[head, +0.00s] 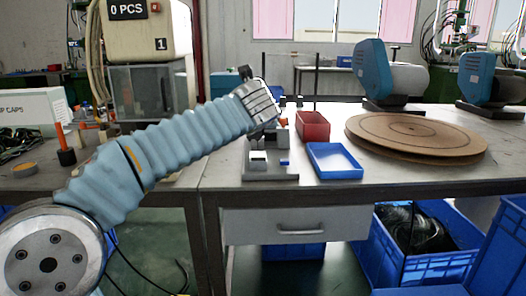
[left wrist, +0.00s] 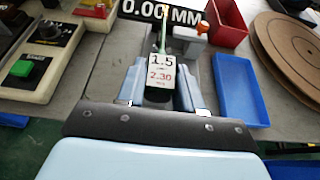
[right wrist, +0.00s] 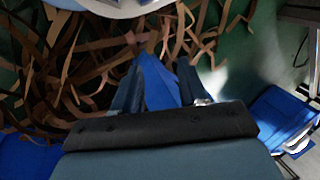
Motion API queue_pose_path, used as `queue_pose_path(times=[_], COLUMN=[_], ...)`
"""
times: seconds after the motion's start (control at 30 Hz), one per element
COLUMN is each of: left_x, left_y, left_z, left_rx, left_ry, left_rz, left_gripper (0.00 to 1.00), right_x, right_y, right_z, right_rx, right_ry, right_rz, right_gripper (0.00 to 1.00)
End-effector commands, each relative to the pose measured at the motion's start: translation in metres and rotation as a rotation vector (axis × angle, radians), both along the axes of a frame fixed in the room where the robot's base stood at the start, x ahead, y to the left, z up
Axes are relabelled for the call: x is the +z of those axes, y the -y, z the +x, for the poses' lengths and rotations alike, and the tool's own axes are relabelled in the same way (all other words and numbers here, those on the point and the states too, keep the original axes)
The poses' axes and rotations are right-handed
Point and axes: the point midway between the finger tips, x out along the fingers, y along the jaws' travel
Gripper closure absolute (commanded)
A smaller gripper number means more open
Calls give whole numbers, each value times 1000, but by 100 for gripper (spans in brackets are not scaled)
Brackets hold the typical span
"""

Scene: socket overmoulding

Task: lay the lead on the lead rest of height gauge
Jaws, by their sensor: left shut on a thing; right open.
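The height gauge (head: 270,172) stands on the bench as a grey base with small blocks and an orange knob. In the left wrist view its display (left wrist: 172,14) reads 0.00 MM. My left gripper (left wrist: 158,98) is shut on the lead (left wrist: 163,38), whose thin yellow-green part shows beyond the fingers. A white tag reading 1.5 and 2.30 (left wrist: 160,73) covers part of the lead. In the head view my left gripper (head: 264,112) is over the gauge's rear part and hides some of it; contact cannot be told. My right gripper (right wrist: 155,85) is open, away from the bench.
A blue tray (head: 334,160) and a red bin (head: 313,126) stand right of the gauge. A round brown board (head: 416,136) lies farther right. A control box with a green button (left wrist: 22,68) is at left. Brown strips (right wrist: 95,50) lie below my right gripper.

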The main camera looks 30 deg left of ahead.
Motion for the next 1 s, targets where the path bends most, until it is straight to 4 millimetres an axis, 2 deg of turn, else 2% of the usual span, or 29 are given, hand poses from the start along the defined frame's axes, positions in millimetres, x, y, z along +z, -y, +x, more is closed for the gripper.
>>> queue_pose_path(times=[0.03, 0.1, 0.23, 0.47, 0.67, 1.0], left_x=[-10, -27, -46, -60, -91, -95], left_y=[-5, -9, -14, -18, -19, -19], left_z=[13, 23, 39, 50, 54, 53], left_rx=[1, 1, 0, 0, -1, -1], left_ry=[-4, -3, -2, 0, -1, 1], left_rz=[1, 1, 1, 0, 2, 0], left_gripper=[95, 95, 95, 95, 95, 95], right_x=[-2, -7, -10, -12, -25, -25], right_y=[0, 1, 3, 4, 7, 7], right_z=[0, 1, 1, 1, 3, 3], right_rx=[0, -3, -5, -7, -12, -13], right_ry=[0, 1, 2, 3, 5, 5], right_rz=[0, -2, -4, -5, -10, -11], right_gripper=[57, 57, 57, 57, 57, 57])
